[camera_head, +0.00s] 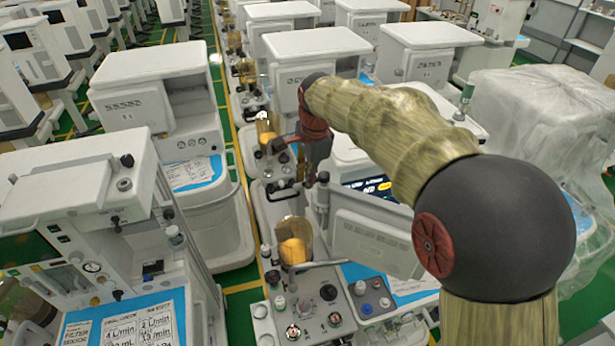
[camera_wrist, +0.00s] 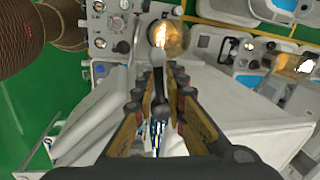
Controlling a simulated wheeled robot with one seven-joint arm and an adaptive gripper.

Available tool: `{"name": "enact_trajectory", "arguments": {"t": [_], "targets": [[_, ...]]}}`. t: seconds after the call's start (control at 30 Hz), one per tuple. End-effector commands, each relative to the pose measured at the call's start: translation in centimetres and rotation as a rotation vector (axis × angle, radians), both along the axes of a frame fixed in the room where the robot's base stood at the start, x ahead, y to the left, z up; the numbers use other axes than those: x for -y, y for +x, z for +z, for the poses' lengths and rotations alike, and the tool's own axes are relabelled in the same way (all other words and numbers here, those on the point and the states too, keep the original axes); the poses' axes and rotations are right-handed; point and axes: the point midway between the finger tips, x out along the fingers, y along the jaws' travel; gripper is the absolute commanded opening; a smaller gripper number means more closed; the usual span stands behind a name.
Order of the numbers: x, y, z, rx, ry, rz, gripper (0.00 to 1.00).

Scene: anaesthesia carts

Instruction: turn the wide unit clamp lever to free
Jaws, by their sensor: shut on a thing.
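My gripper (camera_wrist: 160,88) reaches in from the bottom of the wrist view, its two dark, tan-sided fingers closed around a slim grey lever (camera_wrist: 157,58). The lever's pale rounded end sticks out past the fingertips, in front of an amber-lit glass canister (camera_wrist: 175,40). It appears to be the clamp lever; its base and exact angle are hidden by the fingers. In the head view my gripper (camera_head: 305,168) hangs at the end of my arm, above the carts in the middle row. The fingertips are small and partly hidden there, and the lever cannot be made out.
White anaesthesia carts stand close on both sides, one at the left (camera_head: 70,190) and a screen panel (camera_head: 370,235) just right of my gripper. An amber canister (camera_head: 294,240) stands in front. A plastic-draped cart (camera_head: 540,120) is at the right. A narrow green aisle runs between rows.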

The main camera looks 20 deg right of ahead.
Motion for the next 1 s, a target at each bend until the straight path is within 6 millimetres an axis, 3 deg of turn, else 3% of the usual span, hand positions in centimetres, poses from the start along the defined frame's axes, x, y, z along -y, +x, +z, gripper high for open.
{"name": "enact_trajectory", "arguments": {"t": [0.63,1.0], "targets": [[0.05,-0.05,0.04,0.001,-0.001,0.015,0.00],[0.52,-0.97,0.06,0.004,-0.001,0.208,0.00]]}}
